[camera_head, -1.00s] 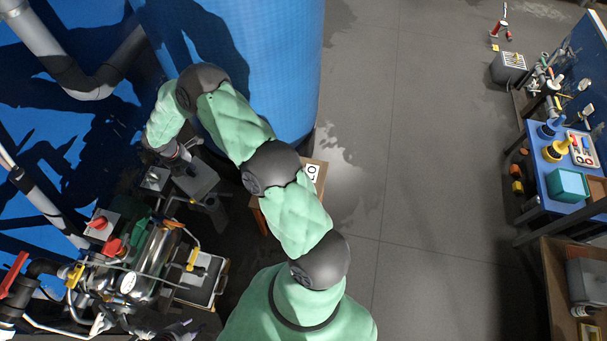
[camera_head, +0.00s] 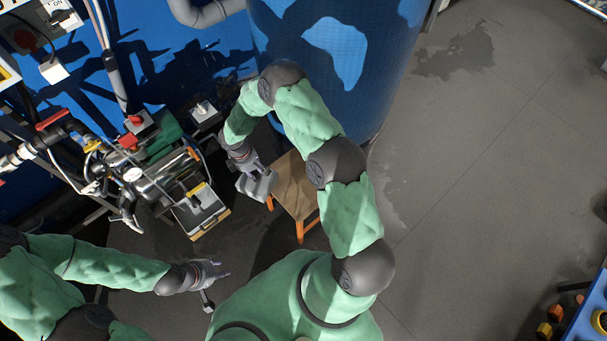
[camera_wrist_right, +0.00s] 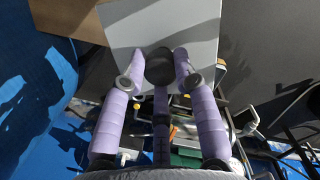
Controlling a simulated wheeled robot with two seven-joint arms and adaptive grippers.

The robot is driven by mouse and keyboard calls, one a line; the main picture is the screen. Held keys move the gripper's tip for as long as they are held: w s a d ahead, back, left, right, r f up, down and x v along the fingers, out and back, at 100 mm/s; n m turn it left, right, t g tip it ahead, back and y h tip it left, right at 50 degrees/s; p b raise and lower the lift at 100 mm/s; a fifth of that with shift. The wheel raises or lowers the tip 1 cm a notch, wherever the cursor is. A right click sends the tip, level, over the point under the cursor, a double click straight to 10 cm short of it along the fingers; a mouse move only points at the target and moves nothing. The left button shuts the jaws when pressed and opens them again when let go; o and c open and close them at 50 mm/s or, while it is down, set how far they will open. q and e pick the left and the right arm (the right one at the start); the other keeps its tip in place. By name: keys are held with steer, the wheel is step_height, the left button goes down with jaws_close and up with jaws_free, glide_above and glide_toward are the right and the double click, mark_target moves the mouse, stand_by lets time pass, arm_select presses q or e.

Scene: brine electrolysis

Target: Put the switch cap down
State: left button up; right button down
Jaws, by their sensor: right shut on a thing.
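The switch cap (camera_head: 259,186) is a light grey box-like cover. In the right wrist view its flat grey face (camera_wrist_right: 190,28) carries a round black knob (camera_wrist_right: 160,67). My right gripper (camera_head: 248,170) is shut on this cap; in the wrist view its lilac fingers (camera_wrist_right: 160,75) close around the knob. The cap hangs just left of the small wooden stool (camera_head: 296,186), whose brown top is partly hidden by my right arm. My left gripper (camera_head: 218,285) is low in the head view, with its fingers spread and nothing seen between them.
A grey switch box (camera_head: 204,112) is on the blue wall. A pipe-and-vessel rig (camera_head: 150,180) with a red knob (camera_head: 128,142) stands at left. A large blue tank (camera_head: 345,60) rises behind the stool. The floor at right (camera_head: 480,170) is open.

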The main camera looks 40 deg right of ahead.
steer(key=w+d+f+b, duration=0.2)
steer(key=d+f+b, duration=0.2)
steer(key=d+f, duration=0.8)
steer(key=shift+w+d+f, duration=0.35)
steer(key=shift+w+d, duration=0.05)
steer(key=shift+d, duration=0.1)
steer(key=shift+b, duration=0.3)
steer(key=shift+f, duration=0.15)
steer(key=c, duration=1)
jaws_free()
steer(key=shift+o, duration=0.2)
